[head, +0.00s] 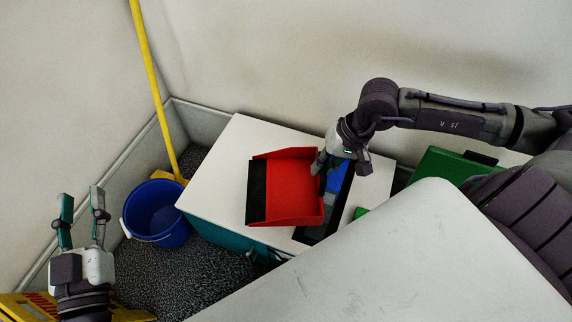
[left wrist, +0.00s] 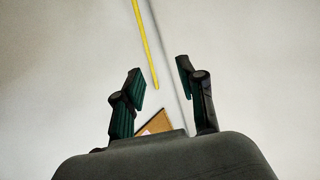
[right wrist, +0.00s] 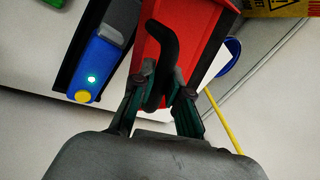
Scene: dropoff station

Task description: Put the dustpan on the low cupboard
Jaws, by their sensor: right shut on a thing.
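The red dustpan (head: 290,185) with a black front lip is over the white top of the low cupboard (head: 225,160), which has a teal front. I cannot tell whether the dustpan touches the top. My right gripper (head: 318,165) is shut on the dustpan's black handle, at its right end. In the right wrist view the dark handle (right wrist: 163,50) runs between the fingers and the red pan (right wrist: 190,22) lies beyond. My left gripper (head: 82,205) is open and empty at the lower left, far from the dustpan; the left wrist view shows its spread fingers (left wrist: 160,85).
A dark tray (head: 341,200) with a blue device (right wrist: 97,60) stands on the cupboard right of the dustpan. A blue bucket (head: 140,200) and a yellow pole (head: 152,80) are left of the cupboard. A pale table (head: 400,260) fills the front right. A green case (head: 440,170) stands behind it.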

